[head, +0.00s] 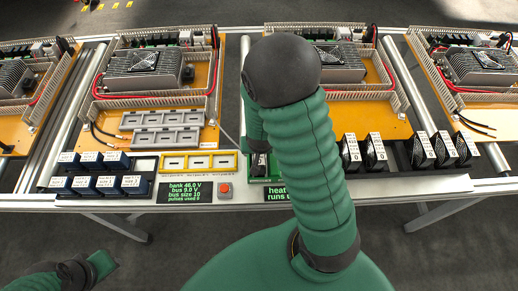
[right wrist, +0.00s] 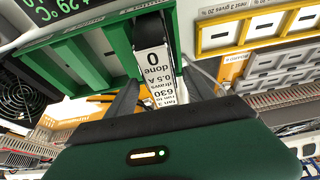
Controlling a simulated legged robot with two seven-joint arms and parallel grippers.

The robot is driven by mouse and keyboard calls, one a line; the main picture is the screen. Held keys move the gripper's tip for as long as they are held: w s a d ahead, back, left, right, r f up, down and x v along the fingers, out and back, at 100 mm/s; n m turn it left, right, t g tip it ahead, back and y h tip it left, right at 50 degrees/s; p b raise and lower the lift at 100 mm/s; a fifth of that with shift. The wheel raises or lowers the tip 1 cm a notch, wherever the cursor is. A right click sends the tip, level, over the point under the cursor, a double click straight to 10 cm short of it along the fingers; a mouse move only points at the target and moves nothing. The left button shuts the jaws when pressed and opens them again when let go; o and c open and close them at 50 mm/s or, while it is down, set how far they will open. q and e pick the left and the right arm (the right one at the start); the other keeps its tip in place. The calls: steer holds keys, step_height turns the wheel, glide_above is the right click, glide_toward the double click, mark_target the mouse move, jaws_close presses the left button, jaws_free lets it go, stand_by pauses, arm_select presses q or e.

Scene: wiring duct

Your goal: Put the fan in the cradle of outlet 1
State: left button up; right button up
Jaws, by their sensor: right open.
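A black fan with a white label (right wrist: 155,75), reading fan 3 upside down, stands at the right end of the green cradle rack (right wrist: 85,60) in the right wrist view. Its lower end sits in that end compartment; how deep is hidden. My right gripper (right wrist: 165,88) is open, one finger on each side of the fan with gaps visible. In the head view my right arm hides the gripper and most of the green rack (head: 255,182); a dark piece of the fan (head: 259,163) shows there.
Several labelled fans (head: 375,152) stand in a black rack right of my arm. A yellow tray (head: 198,161) and dark blue blocks (head: 89,160) lie left of the green rack. A red button (head: 225,190) is at the front edge. Orange boards with heatsinks (head: 145,70) stand behind.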

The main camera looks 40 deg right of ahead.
steer(key=p+v, duration=0.2)
steer(key=v, duration=0.5)
steer(key=shift+f+p, duration=0.1)
steer(key=shift+p, duration=0.25)
steer(key=shift+s+a+r, duration=0.1)
steer(key=shift+a+r, duration=0.1)
steer(key=shift+a, duration=0.05)
steer(key=s+a+r+n+y, duration=0.2)
steer(key=a+r+n, duration=0.4)
steer(key=a, duration=0.6)
steer(key=shift+s+r+n+g+y, duration=0.4)
steer(key=shift+s+n, duration=0.15)
steer(key=shift+n, duration=0.45)
